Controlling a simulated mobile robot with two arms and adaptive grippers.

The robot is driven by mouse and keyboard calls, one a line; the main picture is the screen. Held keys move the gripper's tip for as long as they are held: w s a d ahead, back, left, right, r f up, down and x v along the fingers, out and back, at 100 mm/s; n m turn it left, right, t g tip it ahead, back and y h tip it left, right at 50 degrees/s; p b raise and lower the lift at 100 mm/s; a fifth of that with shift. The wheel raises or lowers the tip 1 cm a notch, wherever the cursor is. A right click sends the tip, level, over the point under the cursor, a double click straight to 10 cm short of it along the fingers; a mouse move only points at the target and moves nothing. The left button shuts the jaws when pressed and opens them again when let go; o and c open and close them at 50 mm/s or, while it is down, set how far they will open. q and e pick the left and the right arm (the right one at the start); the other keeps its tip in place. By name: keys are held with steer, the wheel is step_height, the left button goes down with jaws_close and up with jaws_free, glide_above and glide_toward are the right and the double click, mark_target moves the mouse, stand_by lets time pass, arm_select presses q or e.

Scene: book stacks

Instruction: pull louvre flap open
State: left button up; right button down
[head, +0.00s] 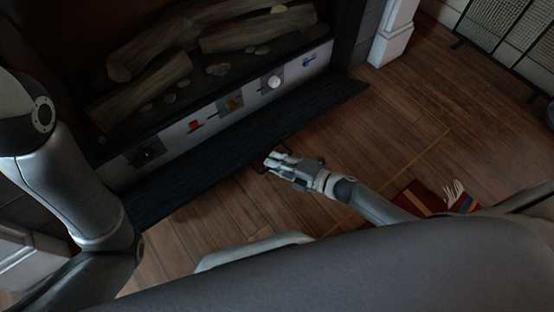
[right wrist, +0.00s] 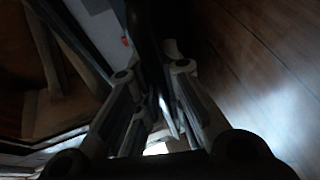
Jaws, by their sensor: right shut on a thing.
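The louvre flap (head: 325,105) is the long dark panel at the foot of the fireplace. It is swung outward and down over the floor, and the control panel (head: 215,112) behind it is exposed. My right gripper (head: 272,161) is at the flap's front edge, shut on its dark handle, which is mostly hidden by the fingers. In the right wrist view a dark strip (right wrist: 147,45), likely the flap seen edge-on, runs between the fingers. My left arm shows at the left, but its gripper is out of view.
Logs (head: 150,80) lie above. Wood floor in front is mostly clear.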

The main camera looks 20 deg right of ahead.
steer(key=shift+a+r, duration=0.1)
steer(key=c, duration=1.5)
jaws_free()
steer(key=v, duration=1.2)
